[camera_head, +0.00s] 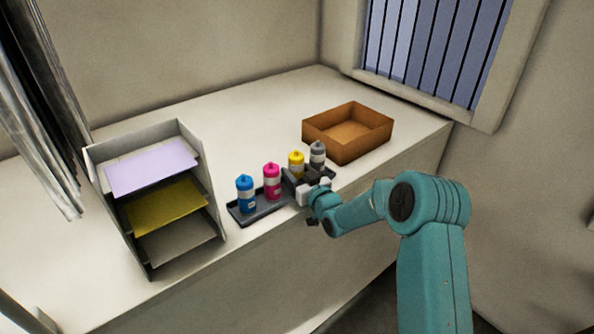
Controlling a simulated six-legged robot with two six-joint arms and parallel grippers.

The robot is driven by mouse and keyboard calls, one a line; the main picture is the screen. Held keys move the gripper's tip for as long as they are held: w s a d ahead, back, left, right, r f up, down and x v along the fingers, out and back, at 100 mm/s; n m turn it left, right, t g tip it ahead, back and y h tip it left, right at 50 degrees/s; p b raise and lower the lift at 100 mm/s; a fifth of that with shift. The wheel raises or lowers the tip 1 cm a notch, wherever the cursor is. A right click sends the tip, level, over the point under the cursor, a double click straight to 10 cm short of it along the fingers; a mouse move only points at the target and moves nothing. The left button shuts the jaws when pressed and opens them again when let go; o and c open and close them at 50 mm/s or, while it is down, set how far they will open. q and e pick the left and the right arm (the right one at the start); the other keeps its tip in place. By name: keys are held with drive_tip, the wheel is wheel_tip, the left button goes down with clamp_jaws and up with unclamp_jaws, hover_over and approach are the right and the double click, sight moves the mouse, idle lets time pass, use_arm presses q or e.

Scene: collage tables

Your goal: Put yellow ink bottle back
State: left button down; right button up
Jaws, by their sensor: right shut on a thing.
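The yellow ink bottle (296,162) stands upright at the dark tray (262,209), between the magenta bottle (272,182) and the grey bottle (317,155). My right gripper (302,183) reaches in from the right, low at the yellow bottle, and is shut on it. The gripper hides the bottle's lower part, so I cannot tell whether its base touches the tray. The blue bottle (245,194) stands at the tray's left end. My left gripper is not in view.
A grey paper shelf (147,140) with lilac and yellow sheets stands left of the tray. An empty brown box (347,131) stands behind it to the right. The white table (230,120) is clear behind the bottles.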

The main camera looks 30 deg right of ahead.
drive_tip(key=shift+w, duration=0.1)
drive_tip(key=shift+a+f, duration=0.15)
drive_tip(key=o, duration=0.8)
drive_tip(key=shift+o, duration=1.4)
